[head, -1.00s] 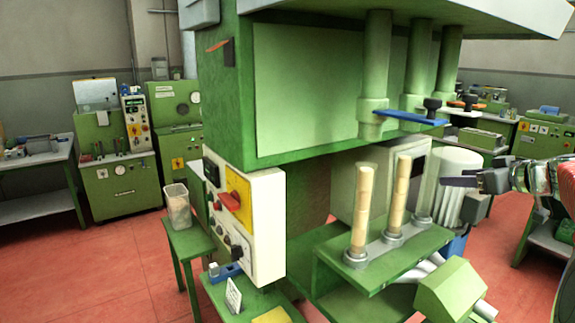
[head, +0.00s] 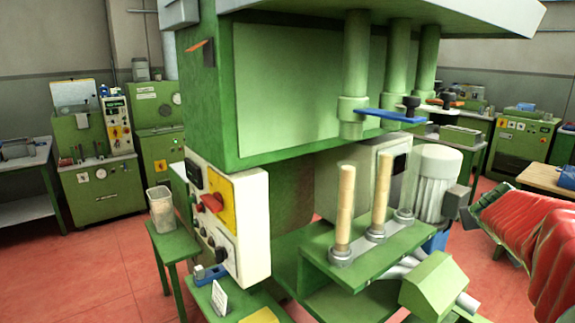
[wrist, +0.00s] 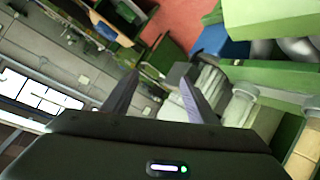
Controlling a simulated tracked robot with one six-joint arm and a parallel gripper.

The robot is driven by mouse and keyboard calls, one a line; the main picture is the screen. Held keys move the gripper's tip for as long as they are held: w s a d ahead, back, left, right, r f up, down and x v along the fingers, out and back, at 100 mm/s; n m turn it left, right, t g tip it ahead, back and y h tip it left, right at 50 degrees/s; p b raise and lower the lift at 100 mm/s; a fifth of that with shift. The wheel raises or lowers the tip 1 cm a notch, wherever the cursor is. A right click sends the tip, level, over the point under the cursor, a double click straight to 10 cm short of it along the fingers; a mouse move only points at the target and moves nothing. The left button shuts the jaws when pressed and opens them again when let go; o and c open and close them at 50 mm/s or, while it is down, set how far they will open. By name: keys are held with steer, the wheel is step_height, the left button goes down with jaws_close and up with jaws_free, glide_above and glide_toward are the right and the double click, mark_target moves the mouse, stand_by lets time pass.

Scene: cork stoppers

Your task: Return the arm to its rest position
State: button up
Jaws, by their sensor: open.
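My gripper (wrist: 157,84) is open and empty in the wrist view, its two dark fingers apart with nothing between them. In the head view only a dark tip shows beside the red-covered part of my arm at the right edge, so the gripper is mostly hidden there. My gripper is right of the green press (head: 310,90), clear of its cork columns. A front cork column (head: 345,210) and a second cork column (head: 381,195) stand upright on the green stand (head: 330,267). A clear tube (head: 408,185) stands behind them.
A blue lever (head: 388,116) sticks out under the press head. A white ribbed motor (head: 436,182) stands behind the stand, left of my arm. A control box (head: 240,240) is at the press's left. Red floor (head: 100,275) is open at the left.

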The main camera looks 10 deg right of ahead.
steer(key=s+a+f+n+g+y, duration=0.1)
steer(key=s+a+f+y, duration=0.2)
steer(key=s+a, duration=0.4)
steer(key=s+a+f+n+g+y, duration=0.1)
steer(key=s+a+f+y, duration=0.2)
steer(key=a, duration=1.6)
steer(key=s+a+f+n+g+y, duration=0.1)
steer(key=s+a+f+y, duration=0.1)
steer(key=s+a+f, duration=0.5)
steer(key=s+a, duration=0.5)
steer(key=a, duration=0.1)
steer(key=shift+s+a+g+y, duration=0.15)
steer(key=shift+a+g+y, duration=0.15)
steer(key=shift+y, duration=0.1)
steer(key=shift+d, duration=0.1)
